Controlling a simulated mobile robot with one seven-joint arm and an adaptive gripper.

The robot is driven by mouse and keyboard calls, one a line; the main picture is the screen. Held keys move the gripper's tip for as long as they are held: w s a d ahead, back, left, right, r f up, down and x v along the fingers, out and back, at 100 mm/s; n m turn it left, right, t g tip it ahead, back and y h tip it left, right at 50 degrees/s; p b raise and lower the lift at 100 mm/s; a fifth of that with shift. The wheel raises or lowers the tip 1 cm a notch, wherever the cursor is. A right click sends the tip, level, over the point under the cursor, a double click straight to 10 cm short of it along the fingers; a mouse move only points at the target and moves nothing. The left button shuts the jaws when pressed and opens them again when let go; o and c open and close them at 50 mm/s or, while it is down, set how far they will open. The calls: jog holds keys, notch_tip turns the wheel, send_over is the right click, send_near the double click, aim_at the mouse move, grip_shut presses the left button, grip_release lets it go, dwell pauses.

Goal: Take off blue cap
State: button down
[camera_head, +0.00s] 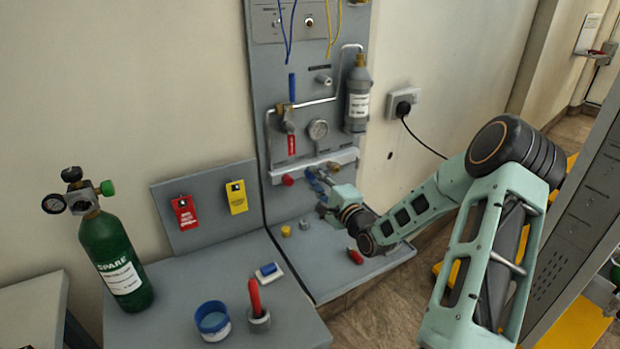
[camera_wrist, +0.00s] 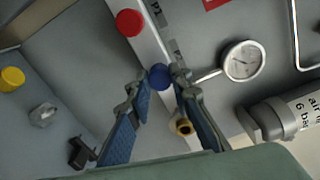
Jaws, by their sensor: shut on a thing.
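The blue cap (camera_wrist: 160,77) sits at the pale rail (camera_wrist: 155,45) on the grey panel, beside the red cap (camera_wrist: 129,22). My gripper (camera_wrist: 159,85) has its blue-padded fingers closed on the blue cap from both sides. In the head view my gripper (camera_head: 318,180) is at the right part of the rail, right of the red cap (camera_head: 288,180). The blue cap is hard to tell from the blue finger pads there. A brass fitting (camera_wrist: 183,126) shows beside the right finger in the wrist view.
A gauge (camera_head: 317,129) and grey cylinder (camera_head: 358,100) are above my gripper. A yellow cap (camera_head: 286,231), a grey knob (camera_head: 304,225) and a red-handled item (camera_head: 355,256) lie on the ledge below. A green bottle (camera_head: 115,255) stands left. A blue-rimmed pot (camera_head: 212,320) stands in front.

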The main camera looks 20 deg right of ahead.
jog(key=shift+f+n+b, duration=0.2)
jog(key=shift+n+b, duration=0.4)
jog(key=shift+b, duration=0.1)
jog(key=shift+n+b, duration=0.6)
jog(key=shift+n, duration=0.4)
jog(key=shift+r, duration=0.2)
jog(key=shift+f+n+b, duration=0.25)
jog(key=shift+n+b, duration=0.65)
jog(key=shift+r+n+b, duration=0.1)
jog(key=shift+n+b, duration=0.4)
jog(key=shift+n, duration=0.3)
jog(key=shift+r, duration=0.15)
